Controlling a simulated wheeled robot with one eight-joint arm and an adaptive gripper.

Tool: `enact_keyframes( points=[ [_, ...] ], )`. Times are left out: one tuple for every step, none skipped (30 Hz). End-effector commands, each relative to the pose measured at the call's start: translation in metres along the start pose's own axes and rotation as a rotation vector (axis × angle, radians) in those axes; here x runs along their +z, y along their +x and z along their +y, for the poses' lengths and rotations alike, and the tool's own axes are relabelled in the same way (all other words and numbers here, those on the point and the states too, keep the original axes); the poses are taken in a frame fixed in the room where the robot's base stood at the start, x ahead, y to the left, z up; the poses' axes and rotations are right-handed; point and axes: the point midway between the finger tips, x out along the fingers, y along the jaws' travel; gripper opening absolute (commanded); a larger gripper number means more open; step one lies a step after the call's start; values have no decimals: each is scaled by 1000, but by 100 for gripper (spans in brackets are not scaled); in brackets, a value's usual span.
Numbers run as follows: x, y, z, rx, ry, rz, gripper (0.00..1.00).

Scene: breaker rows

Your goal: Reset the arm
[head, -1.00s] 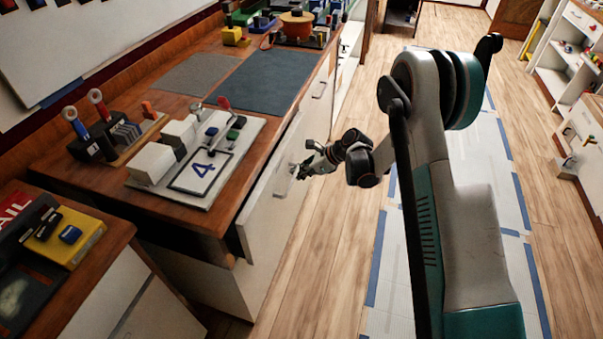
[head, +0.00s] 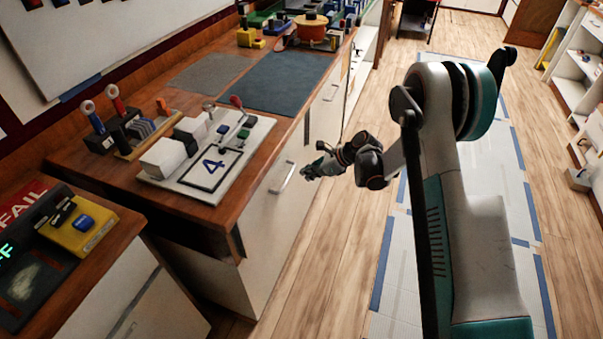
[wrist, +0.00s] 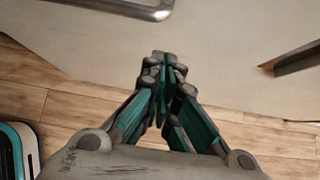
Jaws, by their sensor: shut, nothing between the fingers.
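My gripper (head: 308,172) is shut and empty. In the head view it hangs beside the counter's white front, just right of a metal drawer handle (head: 283,178). In the wrist view the closed fingertips (wrist: 166,62) point at a pale cabinet face (wrist: 215,60), with the metal handle (wrist: 140,8) above and left of them. The fingers look apart from the handle. My arm reaches from the right side of the head view, bent at the wrist over the floor.
The wooden counter (head: 150,208) holds a white board marked 4 (head: 212,170) with switches and white blocks. A yellow box (head: 77,228) sits on a nearer counter. Wooden floor (head: 300,265) is open between counter and arm.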

Motion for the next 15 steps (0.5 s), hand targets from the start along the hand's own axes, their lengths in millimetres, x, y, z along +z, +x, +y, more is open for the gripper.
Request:
enact_keyframes(
  points=[
    [4,-18,0,-2,2,-1,0],
    [5,-25,0,-2,3,0,0],
    [5,-34,0,-1,3,0,0],
    [4,-41,0,-1,3,0,0],
    [4,-47,0,-1,2,0,0],
    [4,-55,0,-1,2,0,0],
    [4,-60,0,-2,2,0,0],
    [4,-66,0,-2,2,0,0],
    [3,-72,0,-1,3,0,0],
    [3,-77,1,-1,2,0,0],
    [3,-80,1,0,2,0,0],
    [3,-85,1,0,1,0,0],
    [3,-88,1,0,1,0,0],
    [3,-90,1,0,1,0,0],
    [2,-93,1,0,1,0,0]
  ],
)
